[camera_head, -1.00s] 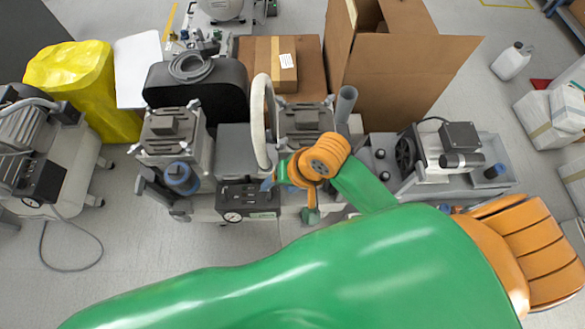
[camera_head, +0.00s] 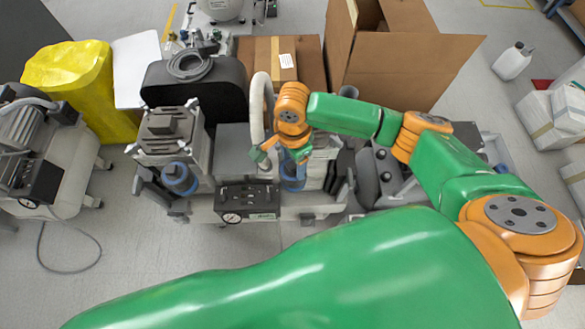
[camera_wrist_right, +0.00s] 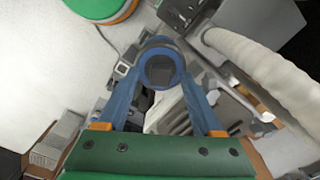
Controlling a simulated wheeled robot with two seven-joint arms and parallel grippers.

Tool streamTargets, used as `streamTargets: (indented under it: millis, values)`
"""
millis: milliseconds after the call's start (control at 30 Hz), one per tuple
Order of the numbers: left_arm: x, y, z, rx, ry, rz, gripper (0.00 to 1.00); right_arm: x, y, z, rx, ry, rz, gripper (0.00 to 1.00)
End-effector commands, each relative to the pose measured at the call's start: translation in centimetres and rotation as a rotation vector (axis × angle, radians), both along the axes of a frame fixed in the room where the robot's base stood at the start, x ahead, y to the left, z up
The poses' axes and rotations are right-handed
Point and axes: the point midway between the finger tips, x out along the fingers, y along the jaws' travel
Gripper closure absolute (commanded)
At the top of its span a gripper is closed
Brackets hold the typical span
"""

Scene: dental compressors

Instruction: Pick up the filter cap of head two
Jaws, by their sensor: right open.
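The filter cap of head two is a round blue cap (camera_head: 293,182) at the front of the right compressor head, partly hidden by my right gripper. It also shows in the right wrist view as a dark blue ring with a grey centre (camera_wrist_right: 161,66). My right gripper (camera_head: 282,158) is open just above the cap. In the right wrist view, the two blue fingers of the right gripper (camera_wrist_right: 160,88) point at the cap, with their tips on either side of it. I cannot tell whether they touch it. My left gripper is not in view.
A similar blue cap (camera_head: 179,178) sits on the left head. A thick pale hose (camera_head: 257,105) rises close beside my right gripper and shows in the wrist view (camera_wrist_right: 262,68). A gauge box (camera_head: 246,198) is at front. Cardboard boxes (camera_head: 395,65) stand behind.

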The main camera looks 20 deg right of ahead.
Motion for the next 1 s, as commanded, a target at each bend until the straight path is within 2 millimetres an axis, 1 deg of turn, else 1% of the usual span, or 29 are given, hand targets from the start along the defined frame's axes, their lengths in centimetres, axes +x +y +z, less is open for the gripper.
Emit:
streamTargets:
  millis: [133, 167, 200, 267, 300, 367, 400, 667, 767, 867, 967, 1000]
  values:
    - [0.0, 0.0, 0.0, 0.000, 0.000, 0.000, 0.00, 0.0, 0.0, 0.0, 0.001, -0.001, 0.001, 0.32]
    - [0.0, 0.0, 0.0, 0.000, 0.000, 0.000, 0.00, 0.0, 0.0, 0.0, 0.001, -0.001, 0.001, 0.35]
    - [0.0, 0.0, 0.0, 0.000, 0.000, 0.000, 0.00, 0.0, 0.0, 0.0, 0.001, -0.001, 0.001, 0.46]
    - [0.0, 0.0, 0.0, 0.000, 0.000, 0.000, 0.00, 0.0, 0.1, 0.1, 0.001, -0.002, 0.001, 0.62]
    - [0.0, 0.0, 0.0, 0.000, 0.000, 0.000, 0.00, 0.0, 0.1, 0.1, 0.001, -0.002, 0.002, 0.73]
    - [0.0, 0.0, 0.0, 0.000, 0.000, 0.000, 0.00, 0.0, 0.1, 0.1, 0.001, -0.002, 0.002, 0.89]
    - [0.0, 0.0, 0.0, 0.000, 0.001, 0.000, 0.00, 0.0, 0.1, 0.1, 0.001, -0.002, 0.002, 1.00]
    - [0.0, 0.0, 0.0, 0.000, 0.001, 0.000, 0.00, 0.0, 0.1, 0.1, 0.001, -0.002, 0.002, 1.00]
    - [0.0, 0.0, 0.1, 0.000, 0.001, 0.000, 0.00, 0.0, 0.1, 0.4, 0.003, -0.002, 0.002, 1.00]
    - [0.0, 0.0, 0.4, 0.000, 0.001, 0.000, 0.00, 0.1, 0.1, 1.6, 0.004, -0.003, 0.002, 1.00]
    - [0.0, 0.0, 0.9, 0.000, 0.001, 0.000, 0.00, 0.0, 0.2, 3.7, 0.005, -0.004, 0.003, 1.00]
    - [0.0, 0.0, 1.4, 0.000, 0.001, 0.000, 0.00, -0.9, 0.1, 4.7, 0.006, -0.003, 0.006, 1.00]
